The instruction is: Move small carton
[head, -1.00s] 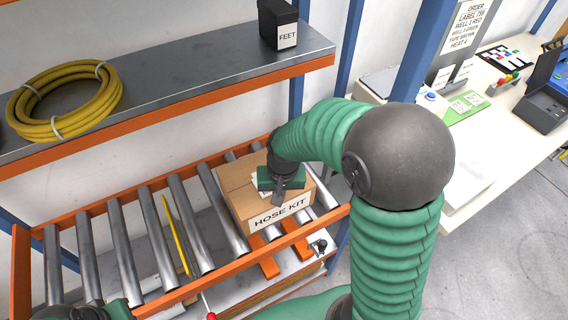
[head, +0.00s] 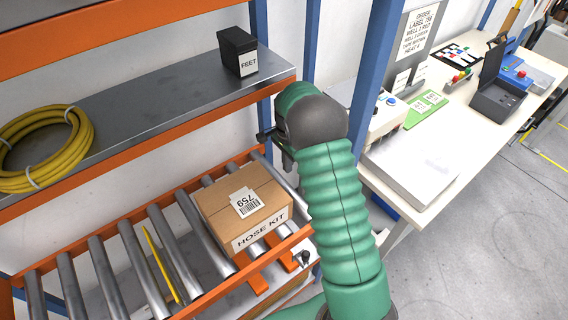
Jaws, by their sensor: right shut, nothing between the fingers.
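The small carton (head: 222,205) is a brown box marked HOSE KIT, with a white 759 barcode label on its top. It sits upright on the roller conveyor (head: 108,277), near the right end. My right gripper (head: 268,136) is behind and above the carton, clear of it, near the upper shelf's right end. It is shut and holds nothing; my green arm hides part of it. My left gripper does not show.
A shelf (head: 150,95) above the conveyor holds a yellow hose coil (head: 45,150) and a black FEET bin (head: 238,52). A blue post (head: 372,75) stands right of my arm. A white bench (head: 455,120) at the right carries equipment. A yellow strip (head: 160,262) lies among the rollers.

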